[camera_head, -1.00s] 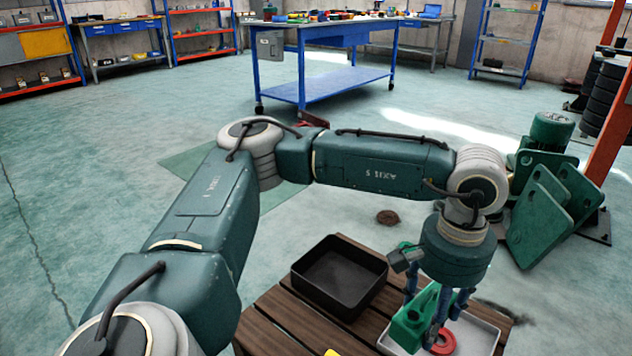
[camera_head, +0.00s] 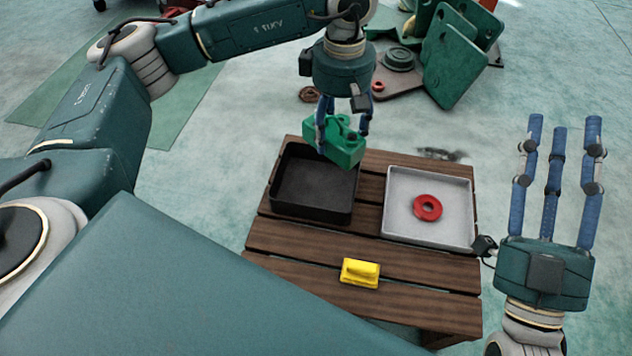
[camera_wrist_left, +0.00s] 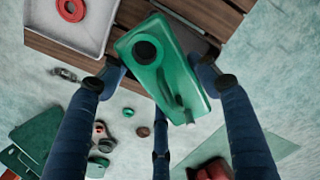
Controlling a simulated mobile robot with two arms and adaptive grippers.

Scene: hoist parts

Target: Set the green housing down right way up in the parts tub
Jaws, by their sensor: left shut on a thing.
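The green housing (camera_head: 343,152) is held in the air by my left gripper (camera_head: 342,134), whose fingers close around it. In the head view it overlaps the far right corner of the black tub (camera_head: 308,212), which looks empty. I cannot tell its exact height over the rim. In the left wrist view the housing (camera_wrist_left: 178,90) lies between the fingers, with a round dark opening in the face towards the camera. Its underside is hidden. My right gripper (camera_head: 559,125) is open and empty, with its fingers pointing up, right of the wooden table.
A light grey tray (camera_head: 398,205) with a red ring (camera_head: 427,207) stands right of the tub on the slatted wooden table (camera_head: 300,238). A yellow part (camera_head: 360,273) lies near the front. Green plates (camera_head: 450,55) stand on the floor behind.

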